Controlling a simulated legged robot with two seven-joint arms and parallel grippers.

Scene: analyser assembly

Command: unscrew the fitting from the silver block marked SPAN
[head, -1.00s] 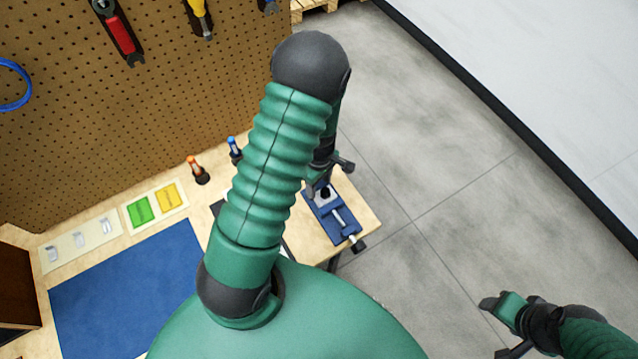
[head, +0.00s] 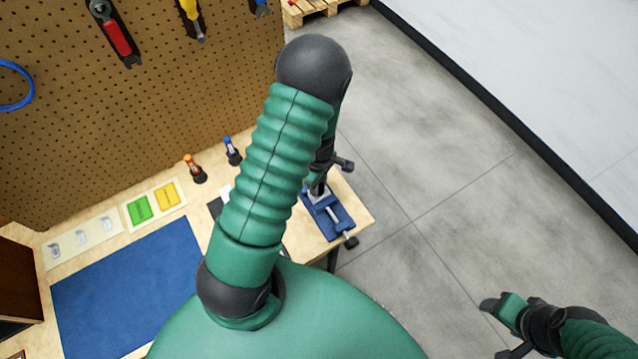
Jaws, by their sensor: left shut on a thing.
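My left arm crosses the middle of the head view, and its gripper (head: 318,184) is at the blue vise on the right end of the bench. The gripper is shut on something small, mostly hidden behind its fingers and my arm. A sliver of a light silver block (head: 322,199) shows in the vise (head: 335,217), just below the fingers. I cannot read any SPAN marking or make out the fitting. My right gripper (head: 500,328) is at the lower right, over the floor and away from the bench; its jaw state is unclear.
A blue mat (head: 125,285) covers the bench's left part. Behind it are green (head: 139,208) and yellow (head: 167,195) trays. Grey floor is open at right.

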